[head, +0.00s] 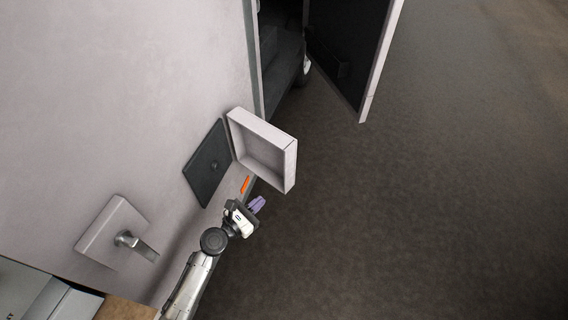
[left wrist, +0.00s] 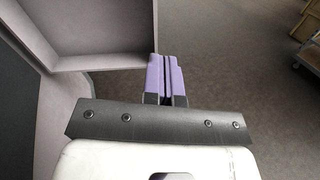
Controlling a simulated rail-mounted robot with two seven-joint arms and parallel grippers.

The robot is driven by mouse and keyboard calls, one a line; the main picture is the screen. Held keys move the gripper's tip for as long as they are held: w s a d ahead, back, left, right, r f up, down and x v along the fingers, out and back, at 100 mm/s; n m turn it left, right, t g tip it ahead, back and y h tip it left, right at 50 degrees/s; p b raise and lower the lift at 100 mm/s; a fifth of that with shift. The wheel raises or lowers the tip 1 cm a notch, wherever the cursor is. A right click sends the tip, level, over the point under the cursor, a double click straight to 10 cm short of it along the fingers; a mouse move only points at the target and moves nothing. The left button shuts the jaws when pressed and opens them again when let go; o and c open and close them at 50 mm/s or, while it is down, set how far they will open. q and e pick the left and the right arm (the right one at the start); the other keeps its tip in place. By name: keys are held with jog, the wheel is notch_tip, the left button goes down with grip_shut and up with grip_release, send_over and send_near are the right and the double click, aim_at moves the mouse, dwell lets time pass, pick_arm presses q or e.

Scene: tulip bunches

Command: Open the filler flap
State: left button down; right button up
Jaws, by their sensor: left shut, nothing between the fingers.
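The filler flap (head: 264,150) is a pale, shallow, box-shaped cover with raised edges. It stands swung out from the wall, beside a dark square panel (head: 207,163) with a small round fitting in it. My left gripper (head: 258,204) is just below the flap in the head view, its purple fingers shut and empty. In the left wrist view the fingers (left wrist: 165,78) are together, near the lower right corner of the flap (left wrist: 95,28). I cannot tell whether they touch it. My right gripper is not in view.
A pale wall (head: 120,90) carries a square plate with a metal handle (head: 136,244) at lower left. A dark doorway with an open door (head: 350,50) is at the top. An orange marker (head: 245,185) is near the gripper. The floor (head: 430,200) to the right is clear.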

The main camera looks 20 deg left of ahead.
aim_at(289, 162)
pick_arm(q)
jog(key=w+d+n+b, duration=0.1)
jog(key=w, duration=0.3)
jog(key=w+d+n, duration=0.1)
jog(key=w, duration=0.4)
jog(key=w+n+y+b, duration=0.1)
jog(key=w, duration=0.4)
jog(key=shift+w+d+r+t+b, duration=0.1)
jog(key=shift+d+r+t+b, duration=0.2)
jog(key=shift+d+t, duration=0.1)
jog(key=shift+w+d, duration=0.1)
jog(key=shift+w, duration=0.1)
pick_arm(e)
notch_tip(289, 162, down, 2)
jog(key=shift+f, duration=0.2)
pick_arm(q)
jog(key=shift+w, duration=0.1)
